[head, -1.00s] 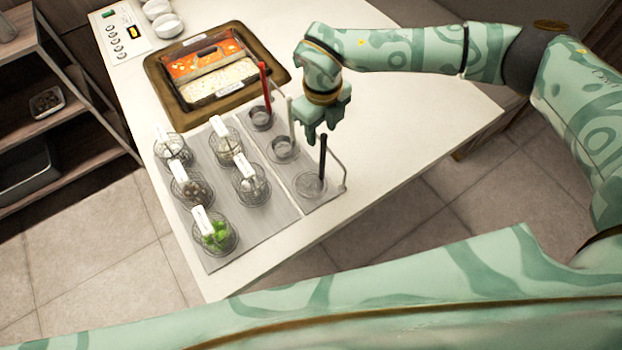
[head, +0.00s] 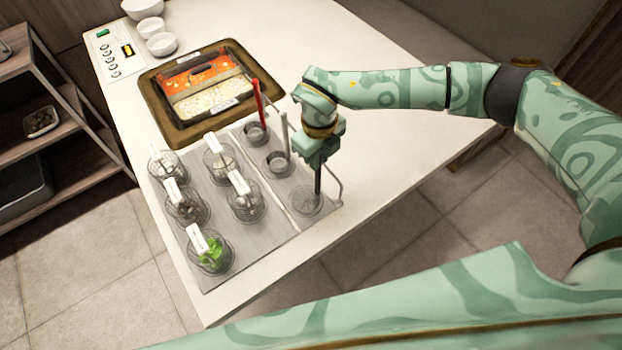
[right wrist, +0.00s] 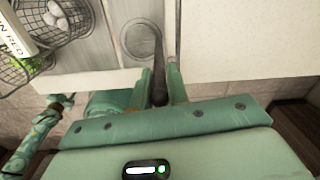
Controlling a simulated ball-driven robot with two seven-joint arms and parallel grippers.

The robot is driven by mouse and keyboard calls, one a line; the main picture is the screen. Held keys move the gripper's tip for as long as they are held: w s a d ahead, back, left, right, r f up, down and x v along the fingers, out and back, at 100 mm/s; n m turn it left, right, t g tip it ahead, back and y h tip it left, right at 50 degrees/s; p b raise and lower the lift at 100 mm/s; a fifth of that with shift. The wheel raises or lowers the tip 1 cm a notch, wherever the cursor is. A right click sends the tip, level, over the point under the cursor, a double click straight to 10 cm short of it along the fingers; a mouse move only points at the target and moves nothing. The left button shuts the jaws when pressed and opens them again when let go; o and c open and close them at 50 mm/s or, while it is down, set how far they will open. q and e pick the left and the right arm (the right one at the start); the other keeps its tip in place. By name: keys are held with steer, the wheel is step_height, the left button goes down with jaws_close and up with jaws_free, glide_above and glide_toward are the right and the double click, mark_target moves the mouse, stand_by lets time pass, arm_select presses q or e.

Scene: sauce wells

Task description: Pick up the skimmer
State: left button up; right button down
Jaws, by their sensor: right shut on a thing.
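The skimmer (head: 317,187) has a dark upright handle above a pale round head or holder at the front right corner of the grey board. My right gripper (head: 316,160) points down over it and is shut on the upper handle. In the right wrist view the dark handle (right wrist: 159,65) runs between the two green fingers (right wrist: 159,88), with a pale ring (right wrist: 141,39) beside it. The skimmer still stands at its place on the board; I cannot tell whether it is lifted. The handle's top is hidden by the gripper.
A red-handled tool (head: 260,103) and a white-handled tool (head: 285,135) stand in round holders behind. Several wire baskets with labels, one with greens (head: 212,256), fill the grey board (head: 262,235). A brown tray (head: 155,100) lies beyond. The counter to the right (head: 400,140) is clear.

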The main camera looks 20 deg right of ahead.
steer(key=shift+r, duration=0.15)
steer(key=shift+w+r, duration=0.1)
steer(key=shift+r, duration=0.2)
step_height(320, 180, up, 3)
steer(key=shift+f+p, duration=0.15)
steer(key=shift+p, duration=0.25)
steer(key=s+a+r+p, duration=0.1)
steer(key=s+a+r, duration=0.6)
steer(key=s, duration=0.5)
step_height(320, 180, up, 2)
steer(key=shift+a+r, duration=0.15)
steer(key=shift+r, duration=0.05)
